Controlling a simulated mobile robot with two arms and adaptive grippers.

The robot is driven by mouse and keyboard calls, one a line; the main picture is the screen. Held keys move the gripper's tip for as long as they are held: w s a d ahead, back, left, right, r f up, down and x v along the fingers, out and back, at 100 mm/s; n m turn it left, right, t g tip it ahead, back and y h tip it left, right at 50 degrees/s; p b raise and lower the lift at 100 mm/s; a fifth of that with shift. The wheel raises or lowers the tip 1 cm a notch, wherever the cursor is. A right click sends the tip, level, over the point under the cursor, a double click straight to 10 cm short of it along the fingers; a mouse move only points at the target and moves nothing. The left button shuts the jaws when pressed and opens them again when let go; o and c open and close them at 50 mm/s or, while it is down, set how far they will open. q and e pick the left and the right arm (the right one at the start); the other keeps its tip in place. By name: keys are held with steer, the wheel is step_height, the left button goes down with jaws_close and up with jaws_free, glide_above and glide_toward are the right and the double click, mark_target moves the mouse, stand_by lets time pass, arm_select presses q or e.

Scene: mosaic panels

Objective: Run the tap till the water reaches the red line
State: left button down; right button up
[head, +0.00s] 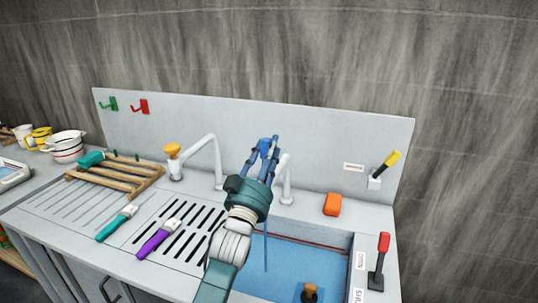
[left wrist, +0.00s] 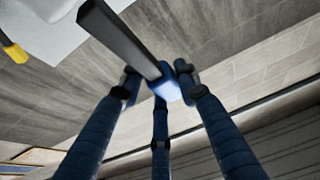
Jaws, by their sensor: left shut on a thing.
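My left gripper (head: 264,153) is shut on a blue tap knob (head: 265,146) above the back of the sink; the knob also shows between the fingers in the left wrist view (left wrist: 168,91). A white spout (head: 286,178) stands just right of the gripper, partly hidden by it. A thin blue stream of water (head: 266,250) falls into the sink. Blue water (head: 300,257) lies in the basin. The red line (head: 312,243) runs along the basin's back wall, close to the water; the exact gap is hard to tell. My right gripper is not in view.
A second tap with an orange knob (head: 172,150) stands to the left. An orange block (head: 332,204) sits behind the sink. A red lever (head: 383,243) and a yellow lever (head: 392,158) are at the right. A wooden rack (head: 130,181) and two brushes lie left.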

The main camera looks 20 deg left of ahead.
arm_select(q)
steer(key=shift+f, duration=0.1)
steer(key=c, duration=1.4)
jaws_free()
steer(key=shift+o, duration=0.9)
steer(key=shift+s+f, duration=0.15)
steer(key=shift+s, duration=0.1)
steer(key=v, duration=1.1)
steer(key=shift+s, duration=0.25)
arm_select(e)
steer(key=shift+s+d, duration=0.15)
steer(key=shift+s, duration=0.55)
